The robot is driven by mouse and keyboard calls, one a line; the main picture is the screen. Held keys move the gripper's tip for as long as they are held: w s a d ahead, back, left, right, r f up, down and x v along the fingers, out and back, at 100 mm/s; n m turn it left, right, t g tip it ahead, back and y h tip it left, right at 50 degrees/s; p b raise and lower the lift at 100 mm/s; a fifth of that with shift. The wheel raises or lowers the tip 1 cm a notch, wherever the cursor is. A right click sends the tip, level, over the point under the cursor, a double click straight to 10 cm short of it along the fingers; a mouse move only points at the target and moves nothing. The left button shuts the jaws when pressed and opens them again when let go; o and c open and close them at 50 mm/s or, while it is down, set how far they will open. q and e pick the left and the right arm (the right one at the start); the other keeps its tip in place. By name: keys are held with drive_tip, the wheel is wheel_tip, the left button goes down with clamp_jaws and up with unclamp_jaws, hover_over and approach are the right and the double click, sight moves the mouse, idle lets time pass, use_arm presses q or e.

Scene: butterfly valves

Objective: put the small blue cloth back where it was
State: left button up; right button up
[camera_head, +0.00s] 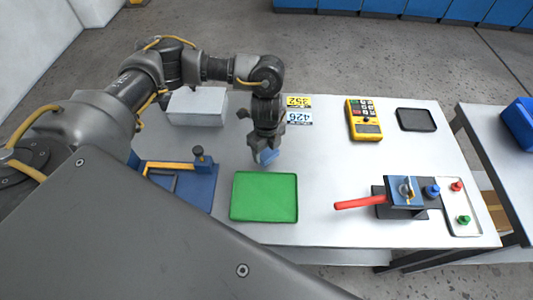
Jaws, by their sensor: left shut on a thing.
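The small blue cloth (268,156) shows as a small blue patch at the tips of my left gripper (265,150). The gripper points down and is shut on the cloth. It is over the white table (330,160), just behind the green tray (264,197). I cannot tell whether the cloth touches the table. The green tray looks empty. My right gripper is not in view.
A blue fixture (200,188) stands left of the tray. A valve with a red handle (358,204) stands to the right, beside red, green and blue knobs. A yellow meter (363,119), a black tray (416,120), number cards (299,110) and a grey box (195,107) stand behind.

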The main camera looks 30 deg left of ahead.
sight(266, 152)
use_arm(q)
wheel_tip(266, 152, down, 2)
drive_tip(key=shift+f, duration=0.2)
drive_tip(key=shift+f, duration=0.2)
drive_tip(key=o, duration=0.7)
drive_tip(key=shift+r, duration=0.55)
wheel_tip(266, 152, up, 11)
drive_tip(key=shift+r, duration=0.2)
drive_tip(key=shift+s+f, duration=0.1)
drive_tip(key=shift+s, duration=0.05)
